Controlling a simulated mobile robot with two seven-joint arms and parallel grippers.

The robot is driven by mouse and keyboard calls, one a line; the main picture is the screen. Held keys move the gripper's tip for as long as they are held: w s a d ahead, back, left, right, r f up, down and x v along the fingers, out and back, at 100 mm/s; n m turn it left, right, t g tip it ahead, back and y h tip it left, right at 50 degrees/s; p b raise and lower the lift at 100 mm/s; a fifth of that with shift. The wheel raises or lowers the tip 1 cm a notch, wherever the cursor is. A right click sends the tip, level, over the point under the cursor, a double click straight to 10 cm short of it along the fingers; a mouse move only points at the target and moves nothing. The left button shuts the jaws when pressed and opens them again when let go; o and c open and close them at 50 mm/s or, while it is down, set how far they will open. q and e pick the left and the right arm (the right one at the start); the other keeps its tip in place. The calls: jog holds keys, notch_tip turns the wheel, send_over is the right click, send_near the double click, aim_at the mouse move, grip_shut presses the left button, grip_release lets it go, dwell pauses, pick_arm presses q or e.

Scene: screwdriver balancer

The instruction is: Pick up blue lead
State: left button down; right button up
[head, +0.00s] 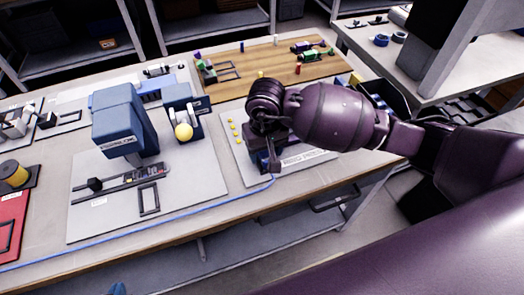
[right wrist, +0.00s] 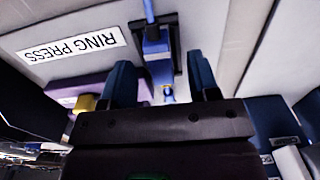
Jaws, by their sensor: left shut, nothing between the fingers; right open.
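The thin blue lead (head: 150,229) runs along the front of the bench from the left edge to near my right gripper; its right end is hard to make out. My right gripper (head: 273,163) is open above the front of the ring press board. My left gripper (head: 118,289) shows only as a small blue tip at the bottom edge, shut and empty.
A blue press machine (head: 122,122) stands on a grey board to the left. A wooden board (head: 270,70) with small parts lies behind. The bench's front strip is mostly clear apart from the lead.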

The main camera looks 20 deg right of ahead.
jog(key=shift+f, duration=0.85)
jog(key=c, duration=1)
jog(key=shift+o, duration=0.2)
jog(key=shift+r, duration=0.1)
